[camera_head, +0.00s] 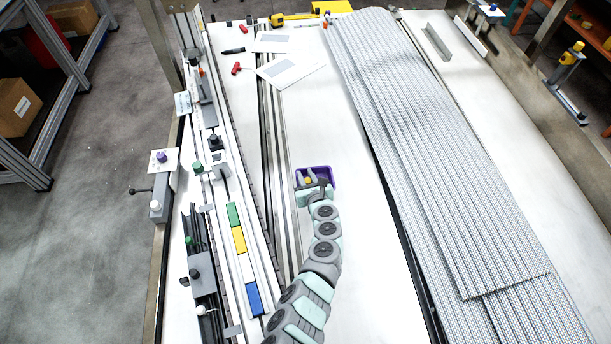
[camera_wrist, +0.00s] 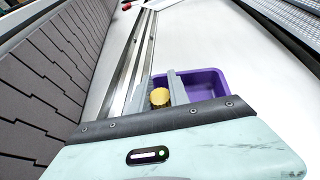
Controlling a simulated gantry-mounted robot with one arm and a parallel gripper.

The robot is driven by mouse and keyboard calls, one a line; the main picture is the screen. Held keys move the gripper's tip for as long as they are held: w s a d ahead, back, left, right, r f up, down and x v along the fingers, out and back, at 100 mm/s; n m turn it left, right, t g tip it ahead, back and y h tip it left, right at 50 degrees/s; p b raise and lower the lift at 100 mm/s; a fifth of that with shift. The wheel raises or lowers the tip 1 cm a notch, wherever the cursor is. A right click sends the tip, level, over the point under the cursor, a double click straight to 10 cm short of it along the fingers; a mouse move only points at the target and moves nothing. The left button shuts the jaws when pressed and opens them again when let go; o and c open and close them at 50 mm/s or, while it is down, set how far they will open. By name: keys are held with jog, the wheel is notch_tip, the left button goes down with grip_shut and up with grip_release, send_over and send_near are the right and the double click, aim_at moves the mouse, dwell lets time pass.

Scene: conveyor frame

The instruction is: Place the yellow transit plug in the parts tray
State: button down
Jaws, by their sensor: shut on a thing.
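The purple parts tray (camera_head: 327,172) lies on the white surface in the middle of the head view, and also shows in the wrist view (camera_wrist: 216,75). My gripper (camera_head: 308,181) is at the tray's left and near side in the head view. In the wrist view my gripper (camera_wrist: 161,90) is shut on the yellow transit plug (camera_wrist: 160,97), a small ridged yellow cylinder between the two grey fingers. The plug shows as a small yellow spot in the head view (camera_head: 308,180). The fingers partly cover the tray's left side. I cannot tell the plug's height over the tray.
Metal rails (camera_head: 272,160) run along the left of the tray. Perforated metal sheets (camera_head: 440,150) lie to the right. A strip of green, yellow and blue blocks (camera_head: 239,240) lies left of my arm. Papers (camera_head: 288,68) and red-handled tools (camera_head: 236,68) lie farther back. White surface beyond the tray is clear.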

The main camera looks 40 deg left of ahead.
jog(key=shift+f, duration=0.3)
jog(key=c, duration=1.3)
grip_release()
jog(key=shift+o, duration=0.2)
jog(key=shift+r+p, duration=0.3)
jog(key=shift+r, duration=0.25)
jog(key=shift+s+d+r+p, duration=0.35)
jog(key=shift+d+r+p, duration=0.5)
jog(key=shift+p, duration=0.4)
jog(key=p+v, duration=0.6)
jog(key=v, duration=0.3)
jog(key=shift+s+d+f, duration=0.2)
jog(key=shift+s+d, duration=0.15)
jog(key=shift+d, duration=0.05)
